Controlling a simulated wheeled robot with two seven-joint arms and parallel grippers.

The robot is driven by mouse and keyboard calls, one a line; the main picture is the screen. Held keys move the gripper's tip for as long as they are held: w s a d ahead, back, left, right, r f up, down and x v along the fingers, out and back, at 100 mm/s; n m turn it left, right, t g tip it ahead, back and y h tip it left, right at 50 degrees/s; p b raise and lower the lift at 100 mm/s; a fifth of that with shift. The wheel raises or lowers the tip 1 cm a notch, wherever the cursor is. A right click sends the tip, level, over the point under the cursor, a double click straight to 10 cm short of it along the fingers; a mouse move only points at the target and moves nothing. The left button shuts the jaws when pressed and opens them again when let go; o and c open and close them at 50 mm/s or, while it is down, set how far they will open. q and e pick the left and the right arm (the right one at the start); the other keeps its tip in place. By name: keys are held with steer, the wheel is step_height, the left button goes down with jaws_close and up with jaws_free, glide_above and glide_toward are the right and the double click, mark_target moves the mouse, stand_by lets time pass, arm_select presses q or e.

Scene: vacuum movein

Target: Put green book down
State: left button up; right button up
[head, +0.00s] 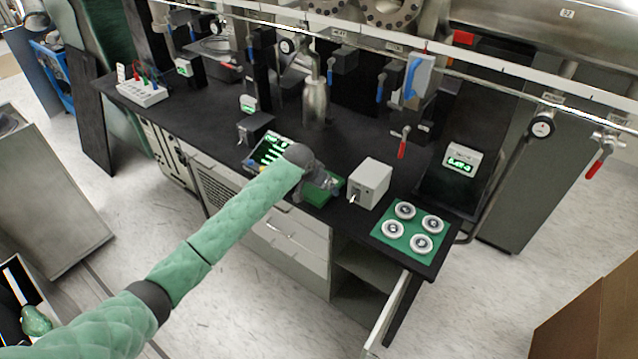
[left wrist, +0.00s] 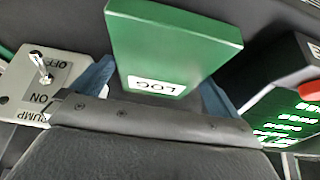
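The green book (head: 318,190) is at the front edge of the black bench in the head view, right under my left gripper (head: 328,184). In the left wrist view the green book (left wrist: 175,45), with an upside-down LOG label, is between the two blue fingers of my left gripper (left wrist: 160,85). The fingers meet its left and right sides, so the gripper looks shut on it. The book's underside is hidden, and I cannot tell whether it touches the bench. My right gripper is not in view.
A grey pump switch box (head: 369,183) stands close to the right of the book. A green-lit display (head: 268,150) is close on its left. A green mat (head: 383,238) with several round metal flanges lies at the bench's right end. Valves and pipes hang above the back.

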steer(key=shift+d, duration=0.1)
arm_select(q)
steer(key=shift+s+a+r, duration=0.15)
steer(key=shift+r, duration=0.3)
steer(key=b+v, duration=0.3)
steer(key=v, duration=0.8)
steer(key=shift+b, duration=0.3)
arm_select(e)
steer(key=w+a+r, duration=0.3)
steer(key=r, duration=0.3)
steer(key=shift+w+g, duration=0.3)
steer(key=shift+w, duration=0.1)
arm_select(q)
steer(key=shift+r, duration=0.1)
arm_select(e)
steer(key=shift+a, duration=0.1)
